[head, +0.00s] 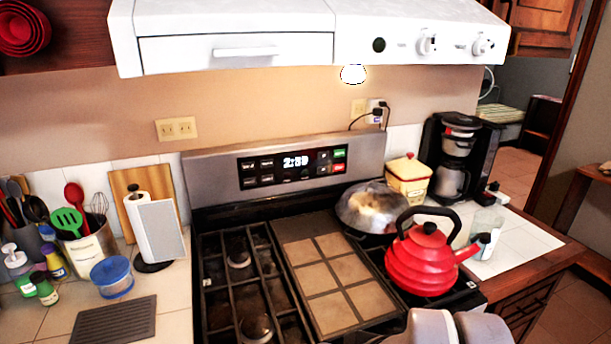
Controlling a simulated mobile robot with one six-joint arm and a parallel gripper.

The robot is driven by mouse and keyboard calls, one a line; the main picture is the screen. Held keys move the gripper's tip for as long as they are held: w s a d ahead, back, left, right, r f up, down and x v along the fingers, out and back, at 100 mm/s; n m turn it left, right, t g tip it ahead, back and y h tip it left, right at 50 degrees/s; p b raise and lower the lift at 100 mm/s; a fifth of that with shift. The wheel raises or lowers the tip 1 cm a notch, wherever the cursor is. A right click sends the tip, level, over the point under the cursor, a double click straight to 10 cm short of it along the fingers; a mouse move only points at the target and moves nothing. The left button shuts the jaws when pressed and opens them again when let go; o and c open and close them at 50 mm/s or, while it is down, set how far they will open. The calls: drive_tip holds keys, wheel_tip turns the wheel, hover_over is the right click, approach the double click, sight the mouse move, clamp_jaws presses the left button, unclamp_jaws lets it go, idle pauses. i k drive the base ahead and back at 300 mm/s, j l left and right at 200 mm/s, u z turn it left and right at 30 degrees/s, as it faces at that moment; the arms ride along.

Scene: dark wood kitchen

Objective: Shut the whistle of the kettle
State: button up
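My gripper's fingers are not in view.
A silver pan (373,208) sits left of the kettle, behind a flat griddle (325,280). A glass jar (488,222) is close behind the spout. A coffee maker (456,160) and a yellow canister (408,180) stand behind. The range hood (310,35) hangs above.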

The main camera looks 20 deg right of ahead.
sight(484, 238)
drive_tip(key=z, duration=1.45)
drive_tip(key=i+l, duration=0.2)
drive_tip(key=i, duration=0.25)
drive_tip(key=i+l+z, duration=0.1)
drive_tip(key=i, duration=0.35)
